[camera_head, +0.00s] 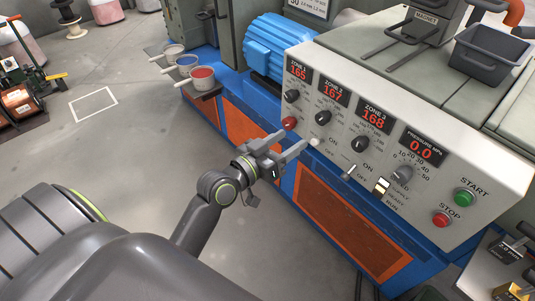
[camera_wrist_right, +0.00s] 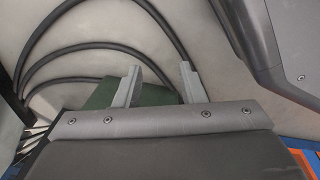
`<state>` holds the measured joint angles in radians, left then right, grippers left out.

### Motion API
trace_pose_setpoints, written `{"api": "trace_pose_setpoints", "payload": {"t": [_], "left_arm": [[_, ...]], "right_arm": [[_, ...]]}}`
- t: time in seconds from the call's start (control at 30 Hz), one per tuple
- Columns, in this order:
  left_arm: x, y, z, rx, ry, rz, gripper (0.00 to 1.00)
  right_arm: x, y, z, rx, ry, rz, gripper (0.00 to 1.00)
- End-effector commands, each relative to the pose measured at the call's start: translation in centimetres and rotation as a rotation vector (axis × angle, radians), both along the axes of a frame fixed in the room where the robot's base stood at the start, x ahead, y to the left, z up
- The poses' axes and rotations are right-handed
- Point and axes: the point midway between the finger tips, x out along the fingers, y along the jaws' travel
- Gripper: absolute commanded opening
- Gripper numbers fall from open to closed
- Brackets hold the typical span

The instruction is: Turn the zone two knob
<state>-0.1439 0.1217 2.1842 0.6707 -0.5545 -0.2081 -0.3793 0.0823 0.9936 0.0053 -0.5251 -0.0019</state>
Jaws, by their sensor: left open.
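The zone two knob (camera_head: 324,117) is a dark round knob on the grey control panel, below the red display reading 167 (camera_head: 332,92). The zone one knob (camera_head: 292,96) is to its left and the zone three knob (camera_head: 360,144) to its right. My left gripper (camera_head: 294,139) is open and empty, its fingers pointing at the panel's lower left edge. It is below the zone two knob and apart from it. My right gripper (camera_wrist_right: 160,75) shows only in the right wrist view, its fingers apart with nothing between them.
A red round part (camera_head: 289,123) and a pale round part (camera_head: 314,141) sit near my left fingertips. A pressure dial (camera_head: 402,173), a green start button (camera_head: 464,197) and a red stop button (camera_head: 441,219) are further right. Black hoses (camera_wrist_right: 75,60) show near my right gripper.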

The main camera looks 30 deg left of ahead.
Motion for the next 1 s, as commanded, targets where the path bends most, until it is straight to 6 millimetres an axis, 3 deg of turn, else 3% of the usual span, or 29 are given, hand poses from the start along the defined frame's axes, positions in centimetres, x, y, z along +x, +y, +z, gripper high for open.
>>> {"api": "trace_pose_setpoints", "payload": {"t": [0.1, 0.37, 1.0], "left_arm": [[-2.4, 0.8, -0.1, 0.004, 0.002, 0.000, 0.54], [-5.2, 1.7, 0.0, 0.001, 0.002, 0.000, 0.54], [-5.6, 1.8, 0.1, 0.000, 0.001, 0.001, 0.54]], "right_arm": [[-0.1, 0.2, 0.1, 0.004, 0.007, -0.005, 0.36], [0.3, 0.7, 0.5, 0.012, 0.007, -0.012, 0.36], [0.7, 0.4, 0.7, 0.008, 0.003, -0.010, 0.36]]}}
